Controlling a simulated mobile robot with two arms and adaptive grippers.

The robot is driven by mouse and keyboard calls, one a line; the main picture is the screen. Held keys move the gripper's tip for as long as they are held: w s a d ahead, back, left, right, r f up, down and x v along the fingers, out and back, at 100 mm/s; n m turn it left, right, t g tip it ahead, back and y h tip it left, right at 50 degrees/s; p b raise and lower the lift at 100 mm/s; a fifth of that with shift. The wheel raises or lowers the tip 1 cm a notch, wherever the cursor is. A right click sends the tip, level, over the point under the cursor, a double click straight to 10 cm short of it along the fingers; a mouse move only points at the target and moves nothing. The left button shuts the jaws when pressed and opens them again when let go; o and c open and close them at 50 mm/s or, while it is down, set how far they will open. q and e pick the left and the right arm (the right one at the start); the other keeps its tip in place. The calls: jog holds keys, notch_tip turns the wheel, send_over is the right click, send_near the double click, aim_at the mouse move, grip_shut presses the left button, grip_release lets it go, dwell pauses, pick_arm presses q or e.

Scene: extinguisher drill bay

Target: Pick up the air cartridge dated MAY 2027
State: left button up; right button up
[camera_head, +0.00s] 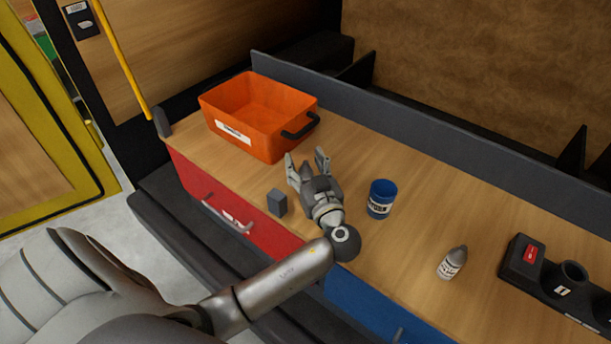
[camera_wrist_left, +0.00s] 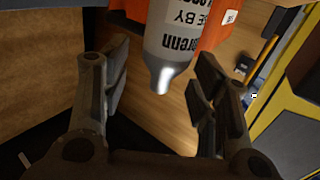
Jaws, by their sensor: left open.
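My left gripper (camera_head: 307,164) is open above the wooden bench, between the orange bin and the blue cup. In the left wrist view, a grey-white cartridge (camera_wrist_left: 177,45) with a tapered nose shows ahead, between the open fingers (camera_wrist_left: 160,95) and apart from them. Its label is upside down; "USE BY" partly shows, but the date is cut off. This cartridge is hidden in the head view. My right gripper is out of view.
The orange bin (camera_head: 228,141) with a black handle stands behind the gripper. A blue labelled cup (camera_head: 381,199) is to the right. A dark grey block (camera_head: 277,203) sits near the front edge. A black holder (camera_head: 520,262) with a red switch is at far right. Bench between cup and holder is mostly clear.

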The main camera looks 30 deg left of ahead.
pick_arm(q)
grip_shut()
dwell(0.3)
jog(key=shift+r, duration=0.15)
dwell(0.4)
jog(key=shift+r+b, duration=0.5)
jog(key=shift+b, duration=0.1)
jog(key=shift+r+b, duration=0.5)
jog(key=shift+r, duration=0.15)
jog(key=s+d+r+b, duration=0.2)
jog(key=s+r+b, duration=0.1)
jog(key=s+r, duration=0.7)
jog(key=s, duration=0.3)
jog(key=shift+s+d+r, duration=0.25)
jog(key=shift+s+d, duration=0.05)
jog(key=shift+s, duration=0.1)
